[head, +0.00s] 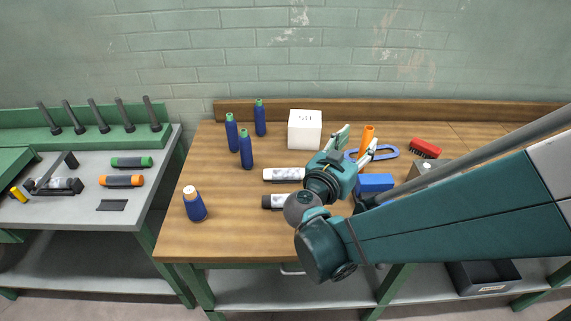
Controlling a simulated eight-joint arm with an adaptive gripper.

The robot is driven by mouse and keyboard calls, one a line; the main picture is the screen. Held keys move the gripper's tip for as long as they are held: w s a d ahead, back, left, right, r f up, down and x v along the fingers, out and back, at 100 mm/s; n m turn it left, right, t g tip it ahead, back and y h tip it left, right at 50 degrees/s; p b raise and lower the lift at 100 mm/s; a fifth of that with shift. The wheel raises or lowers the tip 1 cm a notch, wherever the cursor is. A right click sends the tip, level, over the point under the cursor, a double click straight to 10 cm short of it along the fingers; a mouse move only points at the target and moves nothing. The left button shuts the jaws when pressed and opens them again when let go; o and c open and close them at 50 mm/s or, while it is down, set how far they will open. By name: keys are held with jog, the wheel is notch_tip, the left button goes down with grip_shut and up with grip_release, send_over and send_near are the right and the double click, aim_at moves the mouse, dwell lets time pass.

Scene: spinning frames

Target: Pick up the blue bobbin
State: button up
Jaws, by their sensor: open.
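Several blue bobbins stand upright on the wooden bench. Three slim ones with green tops form a group at the back left: a left one (232,132), a front one (246,151) and a rear one (260,118). A thicker blue bobbin (195,206) with a pale tan top stands alone near the front left. My gripper (355,146) is open over the right part of the bench, its fingers pointing toward the back. It is well to the right of these bobbins. An orange upright cylinder (367,136) shows near the fingertips; I cannot tell whether it is between them.
A white box (305,129) stands at the back. Two pale cylinders (283,175) lie left of my gripper. A blue block (375,183), a blue ring-handled item (388,153) and a red brush (425,148) lie to the right. The bench's middle left is clear.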

jog(key=f+n+g+p, duration=0.1)
jog(key=n+g+p, duration=0.1)
jog(key=n+g+y+p, duration=1)
jog(key=n+g+p, duration=0.3)
jog(key=n, duration=0.9)
send_over(286, 196)
jog(key=p, duration=0.1)
jog(key=shift+t, duration=0.4)
notch_tip(286, 196, down, 10)
jog(key=shift+a+r, duration=0.1)
jog(key=shift+r, duration=0.05)
jog(key=shift+f, duration=1.3)
